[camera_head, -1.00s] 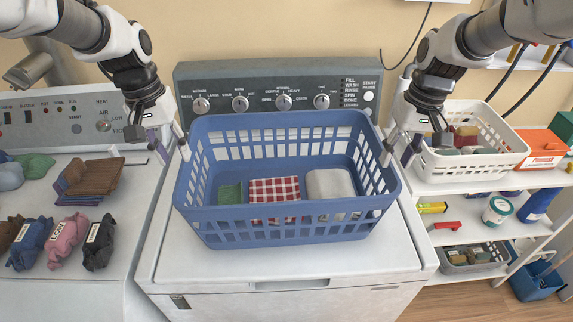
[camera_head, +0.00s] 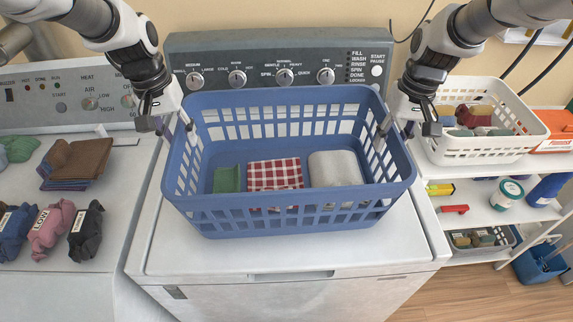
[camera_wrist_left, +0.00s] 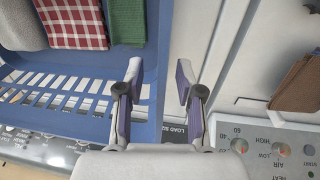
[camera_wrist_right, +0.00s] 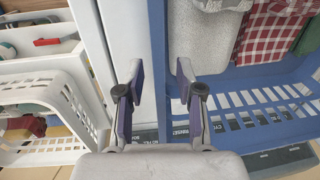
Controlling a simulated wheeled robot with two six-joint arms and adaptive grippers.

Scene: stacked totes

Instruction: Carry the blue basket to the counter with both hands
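The blue basket (camera_head: 290,222) stands upright on the white washer top and holds a green cloth (camera_head: 227,179), a red checked cloth (camera_head: 274,174) and a pale grey folded cloth (camera_head: 335,169). My left gripper (camera_head: 176,128) is at the basket's left side rim. In the left wrist view its fingers (camera_wrist_left: 159,88) stand apart, one on each side of the basket wall (camera_wrist_left: 151,60). My right gripper (camera_head: 396,128) is at the right side rim. In the right wrist view its fingers (camera_wrist_right: 159,85) are also apart, astride the basket wall (camera_wrist_right: 158,40). Firm contact is not visible.
The washer control panel (camera_head: 300,68) rises behind the basket. Dark cloths (camera_head: 78,162) and several rolled bundles (camera_head: 50,226) lie on the machine at left. A shelf at right holds a white basket (camera_head: 470,150). The washer top's front strip (camera_head: 310,256) is clear.

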